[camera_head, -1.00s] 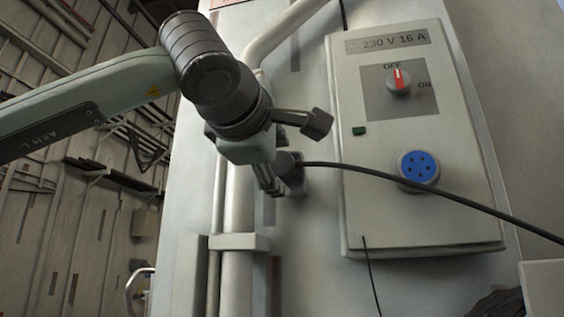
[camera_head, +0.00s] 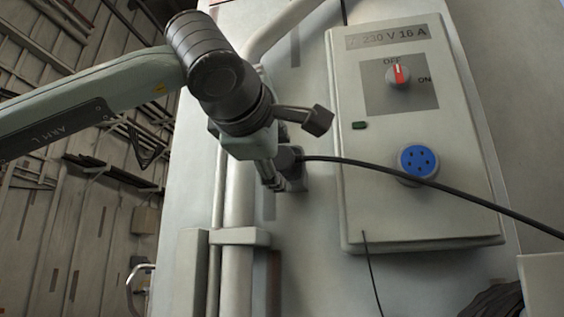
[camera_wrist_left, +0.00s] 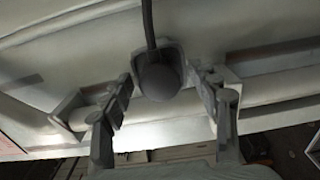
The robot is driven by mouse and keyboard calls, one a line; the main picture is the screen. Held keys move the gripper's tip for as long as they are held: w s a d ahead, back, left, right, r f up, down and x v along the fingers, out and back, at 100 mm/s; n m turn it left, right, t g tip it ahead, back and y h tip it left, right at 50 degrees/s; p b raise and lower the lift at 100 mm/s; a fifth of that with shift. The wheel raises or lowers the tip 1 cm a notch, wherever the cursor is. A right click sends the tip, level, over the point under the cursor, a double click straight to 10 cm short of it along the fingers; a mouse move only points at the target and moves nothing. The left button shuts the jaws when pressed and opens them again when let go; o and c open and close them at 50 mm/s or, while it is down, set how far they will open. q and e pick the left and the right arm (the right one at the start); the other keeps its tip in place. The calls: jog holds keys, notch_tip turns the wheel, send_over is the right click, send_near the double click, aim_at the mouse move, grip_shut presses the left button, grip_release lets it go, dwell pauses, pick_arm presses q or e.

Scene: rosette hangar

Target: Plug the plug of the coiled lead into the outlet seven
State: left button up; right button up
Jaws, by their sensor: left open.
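The plug (camera_head: 287,158) is a dark rounded body on a thin black lead (camera_head: 400,175); it sits at a grey holder (camera_head: 300,178) on the wall, left of the panel. My left gripper (camera_head: 281,180) is right at the plug, partly covering it. In the left wrist view the plug (camera_wrist_left: 160,80) lies between the two spread fingers of the left gripper (camera_wrist_left: 168,95), with gaps on both sides. My right gripper is out of view.
The panel (camera_head: 400,215) carries a red-marked rotary switch (camera_head: 398,75), apparently pointing to OFF, and a small dark green indicator (camera_head: 359,126). A vertical pipe (camera_head: 238,190) with a bracket (camera_head: 238,237) runs close to my left gripper. The wall below the holder is clear.

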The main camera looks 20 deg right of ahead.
aim_at(280, 158)
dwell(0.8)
pick_arm(q)
grip_shut()
dwell(0.5)
jog(key=shift+s+a+b, duration=0.1)
jog(key=shift+b, duration=0.25)
jog(key=shift+b+v, duration=0.5)
jog(key=shift+v, duration=0.35)
jog(key=shift+b+v, duration=1)
jog(key=shift+v, duration=1.05)
